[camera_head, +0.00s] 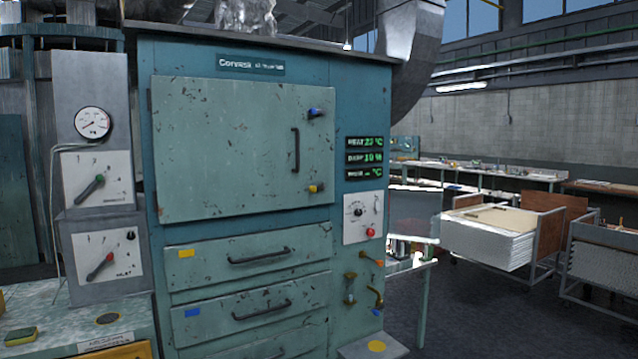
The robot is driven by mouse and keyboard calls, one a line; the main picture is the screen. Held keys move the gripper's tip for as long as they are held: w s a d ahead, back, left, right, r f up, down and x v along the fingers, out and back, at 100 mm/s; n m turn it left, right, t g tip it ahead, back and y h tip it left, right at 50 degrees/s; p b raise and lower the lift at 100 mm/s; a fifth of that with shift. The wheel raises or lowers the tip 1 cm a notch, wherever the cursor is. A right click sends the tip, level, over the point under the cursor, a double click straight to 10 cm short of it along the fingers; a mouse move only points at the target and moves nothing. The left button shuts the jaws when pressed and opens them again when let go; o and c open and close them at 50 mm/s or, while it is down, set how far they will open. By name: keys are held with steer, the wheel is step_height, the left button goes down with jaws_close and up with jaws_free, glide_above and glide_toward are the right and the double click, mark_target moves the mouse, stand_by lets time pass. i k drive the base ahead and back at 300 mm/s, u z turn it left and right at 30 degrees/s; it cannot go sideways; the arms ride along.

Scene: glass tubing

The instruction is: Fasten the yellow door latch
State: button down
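The yellow door latch (315,189) is a small knob with a yellow end and a dark part, near the lower right corner of a pale green, scuffed cabinet door (225,150). A similar blue latch (314,113) sits near the door's upper right corner. A dark vertical handle (295,150) stands between the two latches. The door looks flush with the teal cabinet (354,90). The latch is too small to tell whether it is fastened. My gripper is not in view.
Drawers with dark handles (260,257) lie below the door. A control panel (362,217) and brass valves (376,296) are at the right. A gauge and lever panels (97,180) stand left, above a worktop (60,325). Carts (490,240) stand farther right, with open floor (470,310) before them.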

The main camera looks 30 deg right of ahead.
mark_target(312, 189)
steer(key=i, duration=0.85)
steer(key=u, duration=0.05)
